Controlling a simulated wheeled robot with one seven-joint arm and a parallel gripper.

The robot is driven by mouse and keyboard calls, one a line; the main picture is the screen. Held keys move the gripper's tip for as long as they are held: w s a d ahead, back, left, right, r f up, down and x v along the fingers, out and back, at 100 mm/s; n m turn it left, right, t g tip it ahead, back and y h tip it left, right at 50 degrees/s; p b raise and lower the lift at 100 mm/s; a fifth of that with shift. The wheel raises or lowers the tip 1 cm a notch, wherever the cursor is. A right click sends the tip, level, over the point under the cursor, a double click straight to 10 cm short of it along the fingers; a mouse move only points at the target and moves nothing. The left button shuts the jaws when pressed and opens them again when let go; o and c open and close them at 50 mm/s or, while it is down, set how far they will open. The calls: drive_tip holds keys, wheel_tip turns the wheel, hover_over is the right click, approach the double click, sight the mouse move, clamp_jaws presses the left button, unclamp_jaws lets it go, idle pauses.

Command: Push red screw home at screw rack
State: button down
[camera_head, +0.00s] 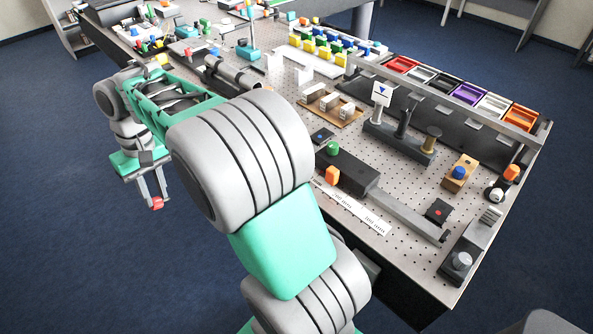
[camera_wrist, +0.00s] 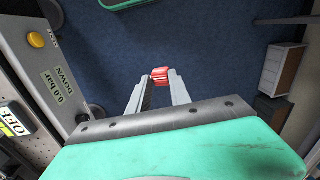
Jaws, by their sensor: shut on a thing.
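My gripper (camera_head: 154,200) hangs over the floor, off the left edge of the table. It is shut on the red screw (camera_head: 157,203), which sits between the fingertips. In the wrist view my gripper (camera_wrist: 160,80) also holds the red screw (camera_wrist: 160,74) at its tips, with blue carpet beyond it. Only the screw's red ribbed head shows clearly; I cannot make out a shaft. I cannot tell for sure which fixture is the screw rack.
The perforated table (camera_head: 400,255) is crowded with fixtures. In the wrist view, a grey panel with a yellow button (camera_wrist: 36,40) and a pressure label stands close on the left. White drawers (camera_wrist: 279,70) are far right. The space around my gripper is open.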

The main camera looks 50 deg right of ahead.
drive_tip(key=s+d+r, duration=0.2)
drive_tip(key=s+d, duration=0.4)
drive_tip(key=d, duration=0.5)
drive_tip(key=s+d+r+n+h+b, duration=0.1)
drive_tip(key=s+d, duration=0.4)
drive_tip(key=d, duration=0.5)
drive_tip(key=s+d+r, duration=0.2)
drive_tip(key=s+d, duration=0.4)
drive_tip(key=d, duration=0.5)
drive_tip(key=s+d+r, duration=0.1)
drive_tip(key=s+d, duration=0.3)
drive_tip(key=s, duration=0.4)
drive_tip(key=s+d+r, duration=0.1)
drive_tip(key=s+d, duration=0.4)
drive_tip(key=s, duration=0.3)
drive_tip(key=s+r+n, duration=0.1)
drive_tip(key=s+n, duration=0.1)
drive_tip(key=s, duration=1.7)
drive_tip(key=shift+s+d+r, duration=0.25)
drive_tip(key=shift+s+d, duration=0.05)
drive_tip(key=shift+s, duration=0.05)
drive_tip(key=shift+w, duration=0.1)
